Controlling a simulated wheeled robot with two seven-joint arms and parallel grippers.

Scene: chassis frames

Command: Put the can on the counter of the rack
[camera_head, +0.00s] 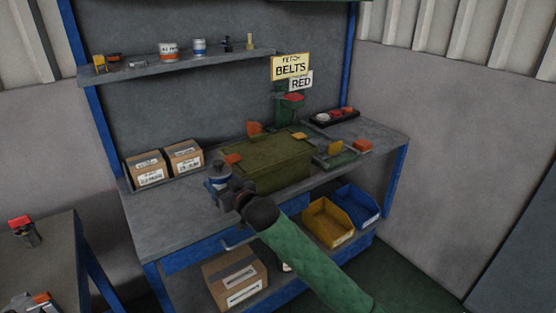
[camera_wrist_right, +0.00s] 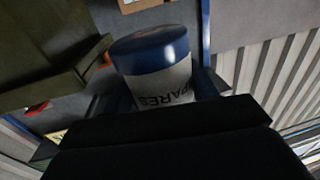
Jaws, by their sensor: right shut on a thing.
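The can (camera_head: 218,181), white with blue bands, is at the front of the rack's counter (camera_head: 178,222), left of the green box. My right gripper (camera_head: 224,190) is shut on the can, its arm reaching in from the lower right. In the right wrist view the can (camera_wrist_right: 155,55) shows a blue end and a white label reading "PARES", upside down. The can is close to the counter top, but I cannot tell whether it touches. The gripper hides part of the can. My left gripper is not in view.
A large olive-green box (camera_head: 268,165) stands on the counter beside the can. Two cardboard boxes (camera_head: 165,168) stand at the back left. The upper shelf (camera_head: 180,68) holds small cans and parts. Yellow (camera_head: 328,222) and blue bins (camera_head: 358,204) sit below. The counter's front left is clear.

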